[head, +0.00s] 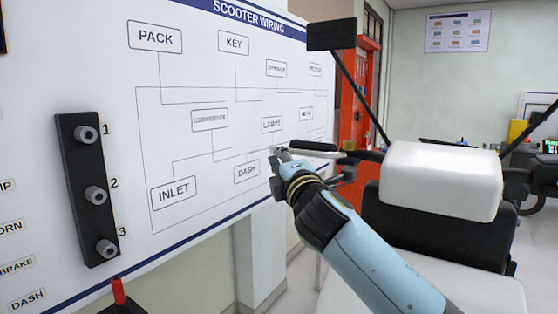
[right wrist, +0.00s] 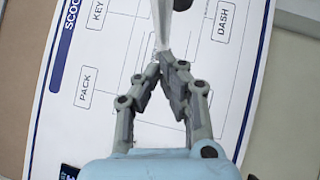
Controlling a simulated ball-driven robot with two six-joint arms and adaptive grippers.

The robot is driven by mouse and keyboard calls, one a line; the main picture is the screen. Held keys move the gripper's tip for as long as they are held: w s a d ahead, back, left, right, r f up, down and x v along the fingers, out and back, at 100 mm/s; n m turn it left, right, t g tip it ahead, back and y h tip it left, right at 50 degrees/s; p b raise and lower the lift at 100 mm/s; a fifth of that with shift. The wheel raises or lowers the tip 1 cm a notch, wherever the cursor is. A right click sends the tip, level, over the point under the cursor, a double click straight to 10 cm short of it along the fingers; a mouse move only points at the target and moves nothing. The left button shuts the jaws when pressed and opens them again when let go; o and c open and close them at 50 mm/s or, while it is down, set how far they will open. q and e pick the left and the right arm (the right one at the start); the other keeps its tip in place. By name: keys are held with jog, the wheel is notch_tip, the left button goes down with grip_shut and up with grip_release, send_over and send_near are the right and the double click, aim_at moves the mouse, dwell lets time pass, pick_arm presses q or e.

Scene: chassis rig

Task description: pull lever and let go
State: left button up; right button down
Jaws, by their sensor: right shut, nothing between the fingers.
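The scooter's handlebar has a black grip (head: 314,146) with a thin silver lever (head: 312,154) beside it. My right gripper (head: 279,152) is at the outer end of the lever, in front of the wiring board. In the right wrist view the fingertips (right wrist: 168,58) are together, and the pale lever (right wrist: 161,25) runs up from just beyond them. I cannot tell whether the fingers touch the lever. Nothing is held between them. The black grip end (right wrist: 182,4) shows at the top of the right wrist view. My left gripper is not in view.
The wiring board (head: 190,120) stands close behind the gripper. A black strip (head: 88,190) with three numbered knobs is on its left. A mirror (head: 332,34) rises above the handlebar. The white scooter front (head: 442,180) is right of my arm.

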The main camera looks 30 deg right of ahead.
jog(key=w+d+m+g+h+b, duration=0.1)
jog(key=h+b, duration=0.1)
jog(key=w+d+m+h+b, duration=0.1)
jog(key=w+h+b, duration=0.1)
jog(key=shift+w+d+m+g, duration=0.1)
jog(key=shift+d+m+g, duration=0.2)
jog(key=shift+g, duration=0.1)
jog(key=shift+d, duration=0.15)
jog(key=shift+r, duration=0.1)
dwell(0.9)
